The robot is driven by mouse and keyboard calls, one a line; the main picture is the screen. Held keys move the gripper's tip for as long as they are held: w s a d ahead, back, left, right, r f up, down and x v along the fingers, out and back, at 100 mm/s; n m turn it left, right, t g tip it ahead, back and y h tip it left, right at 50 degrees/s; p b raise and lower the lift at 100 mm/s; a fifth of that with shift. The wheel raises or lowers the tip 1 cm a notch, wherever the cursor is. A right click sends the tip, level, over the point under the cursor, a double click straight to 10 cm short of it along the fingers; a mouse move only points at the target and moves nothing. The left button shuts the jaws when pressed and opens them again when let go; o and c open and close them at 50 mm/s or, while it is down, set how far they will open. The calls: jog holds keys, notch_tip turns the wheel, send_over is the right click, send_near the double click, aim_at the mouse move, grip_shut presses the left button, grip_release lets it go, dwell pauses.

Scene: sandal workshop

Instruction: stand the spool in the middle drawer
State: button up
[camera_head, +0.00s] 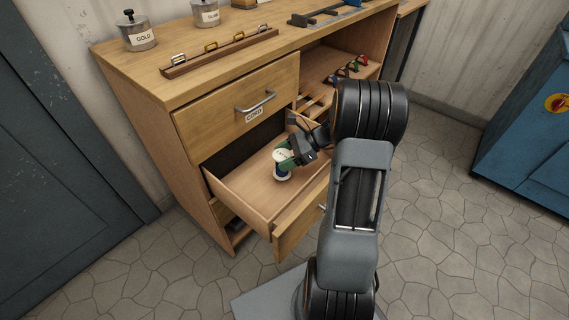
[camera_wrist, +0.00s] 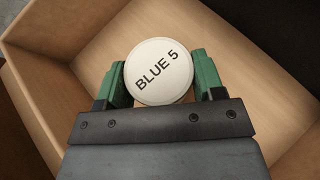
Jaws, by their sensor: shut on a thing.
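The spool (camera_head: 281,172) has a pale round top and a dark blue lower part. In the wrist view its top (camera_wrist: 159,72) reads "BLUE 5". My gripper (camera_head: 284,160) is shut on the spool, with green fingers on either side of it. The spool is upright or nearly so, inside the open middle drawer (camera_head: 240,200). I cannot tell whether its base touches the drawer floor. The drawer floor (camera_wrist: 110,55) around it is bare where visible. My arm hides part of the drawer's right side.
The top drawer (camera_head: 240,108) is shut above the open one. A shelf with small coloured items (camera_head: 350,68) is at the right of the cabinet. The cabinet top holds a "GOLD" jar (camera_head: 141,38) and a wooden rack (camera_head: 220,52). A blue cabinet (camera_head: 530,125) stands far right.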

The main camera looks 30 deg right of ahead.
jog(key=shift+f, duration=1)
jog(key=shift+f+b, duration=0.15)
jog(key=shift+b, duration=0.15)
jog(key=o, duration=1)
